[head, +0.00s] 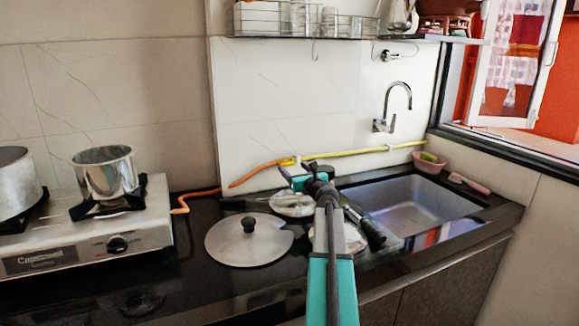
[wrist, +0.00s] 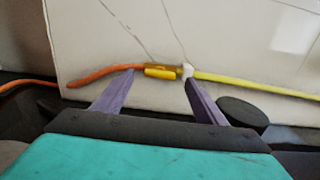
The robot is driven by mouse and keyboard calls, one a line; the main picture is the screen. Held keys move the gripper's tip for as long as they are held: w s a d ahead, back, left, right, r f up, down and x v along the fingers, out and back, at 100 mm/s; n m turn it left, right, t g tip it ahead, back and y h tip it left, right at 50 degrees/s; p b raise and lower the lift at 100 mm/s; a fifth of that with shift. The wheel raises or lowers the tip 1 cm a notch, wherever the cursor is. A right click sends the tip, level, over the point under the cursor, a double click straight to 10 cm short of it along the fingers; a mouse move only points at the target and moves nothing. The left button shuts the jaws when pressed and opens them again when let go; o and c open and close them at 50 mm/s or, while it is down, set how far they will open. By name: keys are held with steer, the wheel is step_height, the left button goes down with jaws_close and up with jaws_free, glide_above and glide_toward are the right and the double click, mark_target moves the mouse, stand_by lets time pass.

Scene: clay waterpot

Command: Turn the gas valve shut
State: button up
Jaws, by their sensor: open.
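The gas valve (wrist: 161,72) has a small yellow handle and sits on the wall between an orange hose (wrist: 105,74) and a yellow pipe (wrist: 255,85). Its handle lies roughly in line with the pipe. In the head view the valve (head: 289,161) is low on the back wall, partly hidden by my arm. My gripper (wrist: 158,76) is open, its purple fingers pointing at the wall on either side of the valve. I cannot tell whether they touch it. In the head view the gripper (head: 297,172) is over the back of the counter, its fingers hard to make out.
A stove (head: 95,230) with a steel pot (head: 105,172) stands at the left. A round lid (head: 247,242) and other lids lie on the black counter under my arm. A sink (head: 415,203) is at the right. In the wrist view a dark knob (wrist: 242,114) is close to my right finger.

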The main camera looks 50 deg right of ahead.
mark_target(287, 162)
steer(key=shift+x, duration=1.9)
steer(key=c, duration=1.1)
steer(key=shift+o, duration=0.2)
